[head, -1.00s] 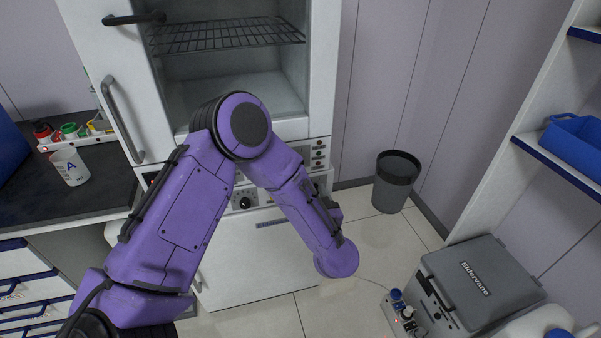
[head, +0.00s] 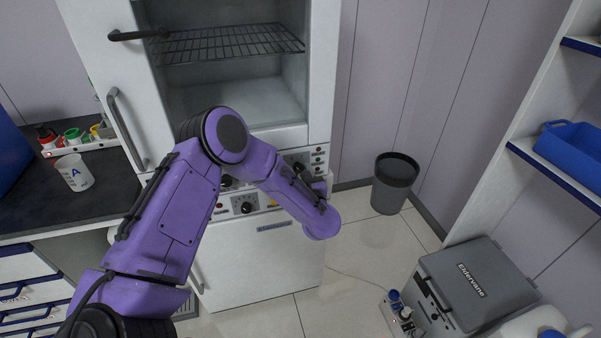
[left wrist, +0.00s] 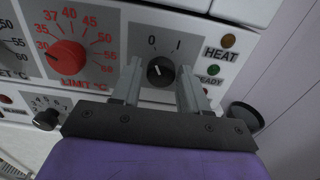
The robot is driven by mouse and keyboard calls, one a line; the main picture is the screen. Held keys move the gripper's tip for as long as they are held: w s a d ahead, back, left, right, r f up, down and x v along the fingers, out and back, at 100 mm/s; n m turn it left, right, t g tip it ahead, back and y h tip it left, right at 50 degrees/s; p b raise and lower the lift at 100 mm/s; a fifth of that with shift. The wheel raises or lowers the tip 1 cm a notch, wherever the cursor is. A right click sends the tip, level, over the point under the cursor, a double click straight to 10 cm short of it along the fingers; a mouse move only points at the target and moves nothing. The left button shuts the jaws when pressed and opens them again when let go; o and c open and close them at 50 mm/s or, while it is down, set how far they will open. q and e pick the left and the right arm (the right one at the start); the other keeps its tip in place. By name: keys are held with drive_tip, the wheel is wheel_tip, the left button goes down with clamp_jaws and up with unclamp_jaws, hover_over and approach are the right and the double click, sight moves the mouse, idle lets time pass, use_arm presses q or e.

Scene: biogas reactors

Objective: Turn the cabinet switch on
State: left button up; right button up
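The white cabinet (head: 255,268) stands ahead in the head view, with a control panel across its middle. In the left wrist view its switch is a black round knob (left wrist: 160,71) between the marks 0 and I. A small pale pointer line shows on the knob, close to upright and leaning a little to the 0 side. My left gripper (left wrist: 159,67) is open, with one grey finger on each side of the knob. Whether the fingers touch it I cannot tell. In the head view my forearm hides the switch and this gripper. My right gripper is not in view.
A red temperature dial (left wrist: 68,54) lies left of the switch, with HEAT (left wrist: 229,40) and READY (left wrist: 214,70) lamps to the right. A smaller black knob (left wrist: 46,119) is below left. A grey bin (head: 395,184) and a grey case (head: 478,284) stand to the right.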

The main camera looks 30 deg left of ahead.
use_arm(q)
drive_tip(key=c, duration=0.6)
drive_tip(key=shift+m, duration=0.4)
drive_tip(key=shift+f+m+b, duration=0.1)
drive_tip(key=shift+m+b, duration=0.55)
drive_tip(key=shift+m, duration=0.25)
drive_tip(key=m+b, duration=0.1)
drive_tip(key=m, duration=0.1)
drive_tip(key=shift+m, duration=0.4)
drive_tip(key=m, duration=0.3)
drive_tip(key=shift+m+b, duration=0.35)
drive_tip(key=shift+m, duration=1.35)
